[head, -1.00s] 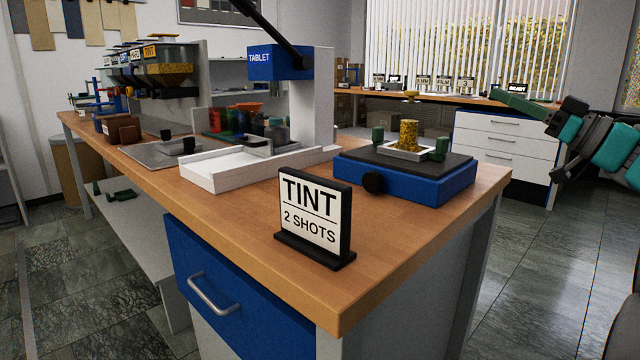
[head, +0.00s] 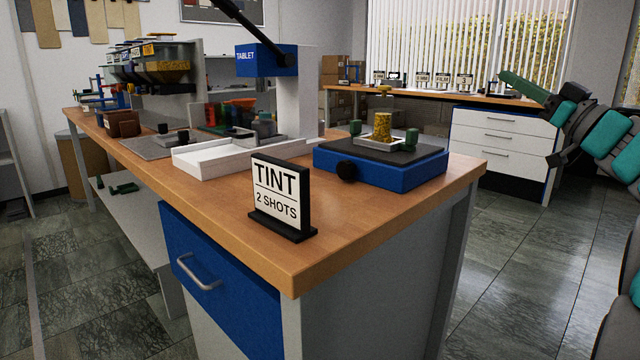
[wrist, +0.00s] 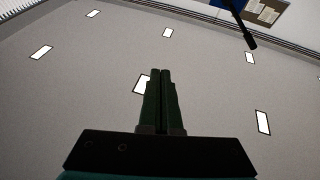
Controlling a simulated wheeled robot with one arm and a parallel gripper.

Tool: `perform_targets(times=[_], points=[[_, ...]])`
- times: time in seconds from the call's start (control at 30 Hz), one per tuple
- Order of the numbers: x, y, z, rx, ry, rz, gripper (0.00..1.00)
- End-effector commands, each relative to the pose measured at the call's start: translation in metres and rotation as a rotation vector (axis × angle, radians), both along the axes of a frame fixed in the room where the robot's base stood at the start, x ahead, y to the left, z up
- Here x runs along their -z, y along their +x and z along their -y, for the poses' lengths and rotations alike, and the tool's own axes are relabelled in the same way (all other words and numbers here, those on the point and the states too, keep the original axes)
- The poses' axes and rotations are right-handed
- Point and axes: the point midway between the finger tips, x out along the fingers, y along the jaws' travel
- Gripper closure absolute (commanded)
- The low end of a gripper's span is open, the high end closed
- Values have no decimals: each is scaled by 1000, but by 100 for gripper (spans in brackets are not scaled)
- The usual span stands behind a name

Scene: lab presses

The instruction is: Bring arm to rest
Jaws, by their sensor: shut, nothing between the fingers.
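My gripper (wrist: 161,78) shows in the wrist view with its two dark green fingers shut together and nothing between them. Behind the fingers the wrist view shows ceiling with several light panels, so it points upward. In the head view my arm (head: 566,112) is folded at the right edge, with the green gripper fingers (head: 522,87) reaching left in front of the far bench and blinds. They are apart from the near bench and from everything on it.
The near wooden bench (head: 385,222) holds a TINT sign (head: 281,196), a blue press base (head: 385,171) with a yellow-filled piece on it, a white tray (head: 205,160) and the TABLET press (head: 265,62). A white drawer unit (head: 502,142) stands behind. Floor at right is clear.

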Motion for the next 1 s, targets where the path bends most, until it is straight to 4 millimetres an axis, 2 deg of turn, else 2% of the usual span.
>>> perform_targets(times=[0.27,0.37,0.47,0.57,0.67,0.73,0.87,0.9,1.0], points=[[-7,22,22,280,59,10,100],[2,27,37,436,93,-28,100],[24,26,51,593,124,-104,100],[60,21,61,729,144,-218,100],[104,8,62,840,148,-363,100],[141,-4,58,899,145,-482,100],[215,-38,38,966,111,-735,100],[240,-50,28,974,94,-819,100],[292,-86,1,971,40,-1015,100]])
